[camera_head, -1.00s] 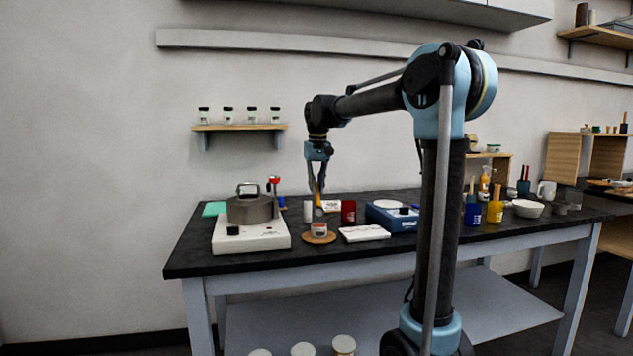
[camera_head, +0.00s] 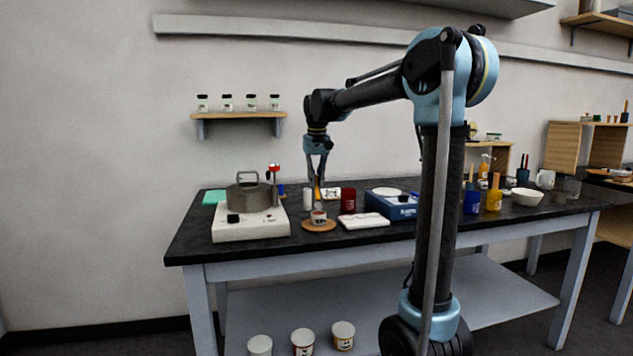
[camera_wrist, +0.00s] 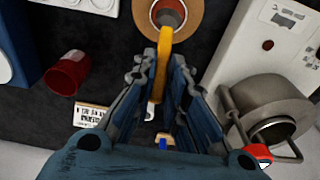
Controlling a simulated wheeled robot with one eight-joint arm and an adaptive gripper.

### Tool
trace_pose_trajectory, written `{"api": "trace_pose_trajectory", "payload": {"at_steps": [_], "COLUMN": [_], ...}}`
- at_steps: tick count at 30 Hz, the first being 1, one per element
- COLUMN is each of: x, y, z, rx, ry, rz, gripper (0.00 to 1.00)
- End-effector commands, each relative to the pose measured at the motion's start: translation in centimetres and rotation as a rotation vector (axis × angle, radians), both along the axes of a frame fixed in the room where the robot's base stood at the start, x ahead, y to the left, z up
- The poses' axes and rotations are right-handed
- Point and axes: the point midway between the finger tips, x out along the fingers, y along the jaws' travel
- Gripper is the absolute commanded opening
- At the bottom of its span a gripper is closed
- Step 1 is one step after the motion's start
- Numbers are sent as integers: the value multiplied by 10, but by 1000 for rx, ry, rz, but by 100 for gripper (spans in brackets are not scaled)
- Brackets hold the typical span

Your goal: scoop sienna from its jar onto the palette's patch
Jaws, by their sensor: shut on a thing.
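A small jar (camera_head: 318,217) with a reddish-brown filling stands on a round cork mat (camera_head: 318,226); in the wrist view the jar (camera_wrist: 168,14) is at the top edge. My gripper (camera_wrist: 172,62) is shut on a yellow-orange tool (camera_wrist: 164,62). In the wrist view the tool's far end overlaps the jar's near rim; I cannot tell whether it is inside. In the head view my gripper (camera_head: 318,180) is above the jar, tool pointing down. A white slab (camera_head: 363,221), perhaps the palette, lies right of the jar. No patch can be made out on it.
A red cup (camera_head: 348,201), a white cylinder (camera_head: 308,199) and a blue device (camera_head: 392,206) stand close by. Bare black tabletop (camera_head: 215,252) shows in front.

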Motion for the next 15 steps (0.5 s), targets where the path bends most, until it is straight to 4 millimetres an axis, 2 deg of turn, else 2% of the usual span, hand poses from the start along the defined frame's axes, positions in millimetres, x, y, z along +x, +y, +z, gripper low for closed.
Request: {"api": "trace_pose_trajectory", "payload": {"at_steps": [15], "x": [0], "y": [0], "z": [-4], "rx": [0], "ry": [0], "rz": [0], "gripper": [0]}}
